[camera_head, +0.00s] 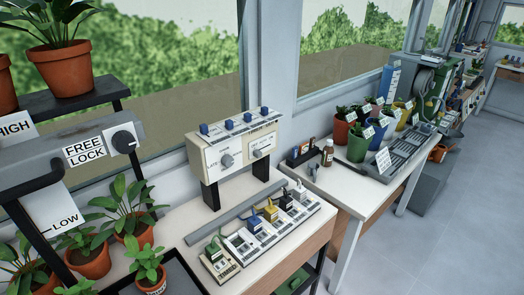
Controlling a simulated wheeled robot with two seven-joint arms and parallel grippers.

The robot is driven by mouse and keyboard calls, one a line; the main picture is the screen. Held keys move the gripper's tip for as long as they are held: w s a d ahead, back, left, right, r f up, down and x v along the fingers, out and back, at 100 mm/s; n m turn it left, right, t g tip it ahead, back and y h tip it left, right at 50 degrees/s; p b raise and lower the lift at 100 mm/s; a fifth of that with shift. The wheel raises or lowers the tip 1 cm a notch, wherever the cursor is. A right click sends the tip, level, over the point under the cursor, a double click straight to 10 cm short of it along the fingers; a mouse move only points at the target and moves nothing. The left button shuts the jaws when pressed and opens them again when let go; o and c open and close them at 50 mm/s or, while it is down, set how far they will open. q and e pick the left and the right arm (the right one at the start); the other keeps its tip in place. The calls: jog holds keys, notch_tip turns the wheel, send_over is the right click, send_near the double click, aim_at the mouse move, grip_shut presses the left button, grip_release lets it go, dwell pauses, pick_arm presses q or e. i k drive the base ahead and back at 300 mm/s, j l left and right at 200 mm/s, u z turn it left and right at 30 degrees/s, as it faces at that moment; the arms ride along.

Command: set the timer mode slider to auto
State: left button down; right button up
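A cream control box (212,158) stands on black legs on the white bench (180,222). Several blue knobs (231,125) sit along its sloping top. Its front has a round grey dial (227,160) at the left and a second grey control (257,153) at the right on a white label plate. The lettering is too small to read, so I cannot tell which control is the timer mode slider or where it is set. Neither of my grippers is in view.
Below the box lies a row of small units with coloured handles, such as yellow (271,213) and green (214,246). At left are potted plants (88,254) and a grey bar labelled FREE LOCK (85,150). A second bench (345,182) holds pots and a brown bottle (327,152).

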aim_at(257, 153)
jog(key=i+l+z, duration=0.1)
jog(key=i+l, duration=0.15)
jog(key=l, duration=0.25)
jog(key=i+l, duration=0.25)
jog(key=l, duration=0.2)
jog(key=i+l+z, duration=0.15)
jog(key=i+l, duration=0.15)
jog(key=l, duration=0.15)
